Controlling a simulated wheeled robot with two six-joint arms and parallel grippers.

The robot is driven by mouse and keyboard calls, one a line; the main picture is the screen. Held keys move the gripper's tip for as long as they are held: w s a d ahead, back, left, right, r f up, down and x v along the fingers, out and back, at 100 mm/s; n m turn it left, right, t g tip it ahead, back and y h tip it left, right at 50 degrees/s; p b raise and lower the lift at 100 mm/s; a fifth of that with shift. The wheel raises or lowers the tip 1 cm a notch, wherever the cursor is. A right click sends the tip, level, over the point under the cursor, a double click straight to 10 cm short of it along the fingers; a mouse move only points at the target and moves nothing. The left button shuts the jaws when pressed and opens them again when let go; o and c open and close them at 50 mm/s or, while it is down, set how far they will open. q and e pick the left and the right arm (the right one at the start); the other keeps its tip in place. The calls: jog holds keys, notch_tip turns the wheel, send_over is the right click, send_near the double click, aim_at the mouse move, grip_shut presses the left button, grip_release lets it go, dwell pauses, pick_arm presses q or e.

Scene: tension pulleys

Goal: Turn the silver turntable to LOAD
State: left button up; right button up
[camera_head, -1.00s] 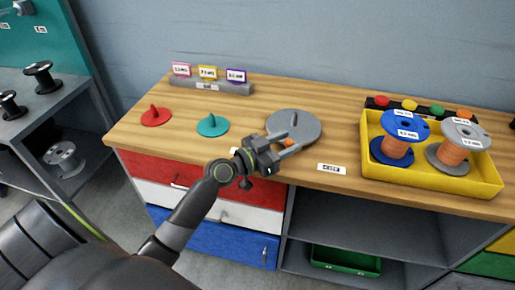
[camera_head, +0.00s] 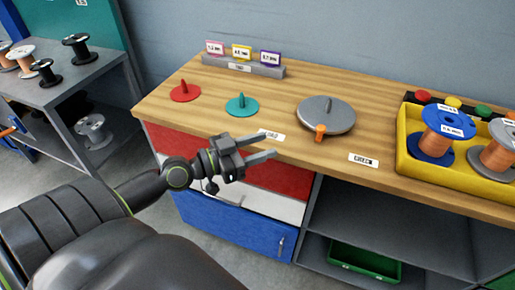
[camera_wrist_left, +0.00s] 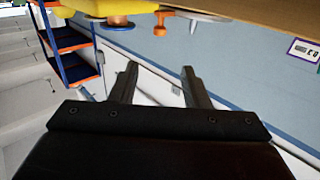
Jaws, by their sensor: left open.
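The silver turntable (camera_head: 328,111) is a flat grey disc with an upright fin, lying on the wooden bench top. An orange tab (camera_head: 320,133) sticks out at its front edge. The LOAD label (camera_head: 270,135) lies to the left of the tab, and another white label (camera_head: 363,160) lies to the right. My left gripper (camera_head: 264,147) is open and empty at the bench's front edge, just below the LOAD label and apart from the turntable. In the left wrist view the open fingers (camera_wrist_left: 159,70) have nothing between them; the orange tab (camera_wrist_left: 165,17) shows beyond. My right gripper is not in view.
A red disc (camera_head: 185,93) and a teal disc (camera_head: 241,106) lie left of the turntable. A yellow tray (camera_head: 465,180) with wire spools stands at the right. A grey card holder (camera_head: 243,66) is at the back. The bench around the tab is clear.

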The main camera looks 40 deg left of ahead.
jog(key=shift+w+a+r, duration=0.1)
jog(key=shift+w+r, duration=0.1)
